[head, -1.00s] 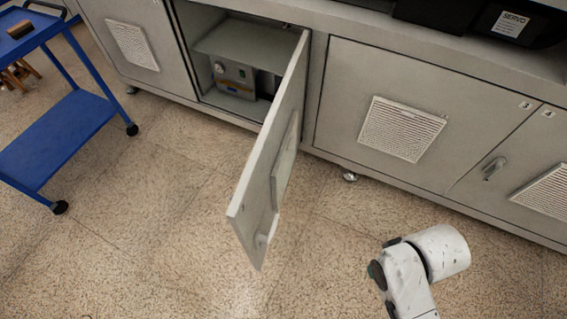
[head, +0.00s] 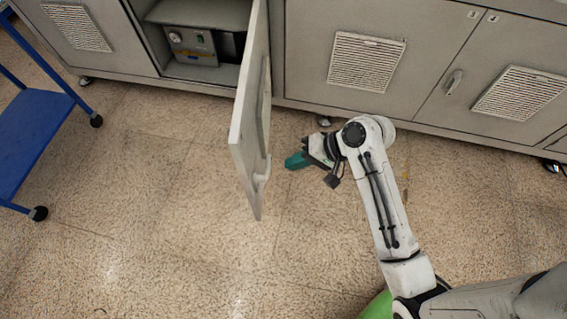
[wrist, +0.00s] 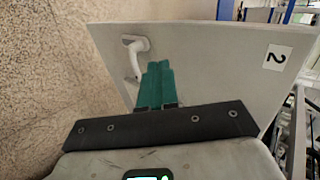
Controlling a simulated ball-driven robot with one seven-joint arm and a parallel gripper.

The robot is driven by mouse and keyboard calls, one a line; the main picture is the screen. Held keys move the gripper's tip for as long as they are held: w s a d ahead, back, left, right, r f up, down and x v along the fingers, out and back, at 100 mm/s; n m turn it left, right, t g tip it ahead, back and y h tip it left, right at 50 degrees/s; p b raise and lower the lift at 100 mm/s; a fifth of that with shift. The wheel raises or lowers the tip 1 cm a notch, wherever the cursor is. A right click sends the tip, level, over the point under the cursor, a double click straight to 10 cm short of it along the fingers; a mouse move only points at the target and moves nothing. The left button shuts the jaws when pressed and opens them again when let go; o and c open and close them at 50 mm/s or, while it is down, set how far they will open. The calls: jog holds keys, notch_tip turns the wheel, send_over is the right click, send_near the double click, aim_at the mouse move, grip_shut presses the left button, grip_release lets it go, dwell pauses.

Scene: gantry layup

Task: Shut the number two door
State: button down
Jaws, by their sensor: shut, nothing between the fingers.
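The number two door (head: 250,110) is a grey cabinet door standing wide open, jutting out from the cabinet front into the room. In the wrist view the door's outer face (wrist: 215,75) fills much of the picture, with a "2" label (wrist: 276,57) and a white lever handle (wrist: 134,52). My gripper (head: 297,161) has green fingers and is just right of the door in the head view. In the wrist view my gripper (wrist: 157,68) is shut and empty, its tips pointing at the door beside the handle. I cannot tell whether the tips touch the door.
The open compartment holds a grey unit with a gauge (head: 192,46). Doors three (head: 375,55) and four (head: 500,80) are shut, to the right. A blue cart (head: 35,135) stands at the left. The floor left of the open door is clear.

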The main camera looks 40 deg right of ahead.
aim_at(249, 174)
jog(key=x, duration=0.3)
jog(key=r+x, duration=0.1)
jog(key=x, duration=0.2)
jog(key=w+a+x, duration=0.1)
jog(key=x, duration=0.2)
jog(key=shift+w+a+f+b, duration=0.1)
jog(key=shift+w+a+b, duration=0.05)
jog(key=shift+b, duration=0.25)
jog(key=shift+w+a, duration=0.4)
